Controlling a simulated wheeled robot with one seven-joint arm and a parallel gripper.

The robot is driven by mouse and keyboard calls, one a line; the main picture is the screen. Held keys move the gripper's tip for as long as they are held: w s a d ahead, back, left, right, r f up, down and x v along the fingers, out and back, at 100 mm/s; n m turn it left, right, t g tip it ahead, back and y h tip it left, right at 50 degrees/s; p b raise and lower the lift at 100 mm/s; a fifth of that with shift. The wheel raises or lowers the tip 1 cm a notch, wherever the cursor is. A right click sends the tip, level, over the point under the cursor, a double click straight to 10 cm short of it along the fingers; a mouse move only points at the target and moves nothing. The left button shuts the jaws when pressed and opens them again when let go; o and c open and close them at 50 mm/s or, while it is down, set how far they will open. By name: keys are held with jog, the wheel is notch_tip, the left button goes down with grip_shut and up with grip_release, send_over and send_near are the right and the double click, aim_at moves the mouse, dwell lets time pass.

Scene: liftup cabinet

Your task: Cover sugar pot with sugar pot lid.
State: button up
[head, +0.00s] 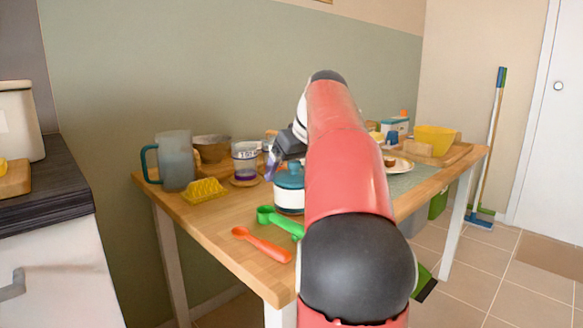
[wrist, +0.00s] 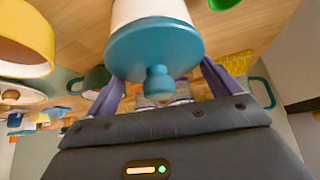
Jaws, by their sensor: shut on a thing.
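The sugar pot (head: 289,201) is a white jar on the wooden table, left of my arm in the head view. The teal sugar pot lid (head: 290,175) is at its top. In the wrist view, the round lid (wrist: 155,45) with its knob lies between the two purple fingers of my gripper (wrist: 162,72), with the white pot body (wrist: 145,10) directly behind it. My gripper is shut on the lid. The lid looks in line with the pot; I cannot tell whether it is fully seated. In the head view, my arm hides much of the gripper.
A green scoop (head: 275,217) and an orange spoon (head: 262,244) lie in front of the pot. A measuring cup (head: 246,162), a yellow grater-like block (head: 204,190) and a teal-handled pitcher (head: 175,162) stand left. A yellow bowl (head: 435,139) stands at the right.

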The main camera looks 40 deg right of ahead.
jog(key=shift+f+b, duration=0.4)
jog(key=shift+f, duration=0.15)
jog(key=o, duration=0.8)
notch_tip(320, 180, up, 6)
jog(key=p, duration=0.6)
jog(key=shift+r, duration=0.1)
jog(key=shift+s, duration=0.1)
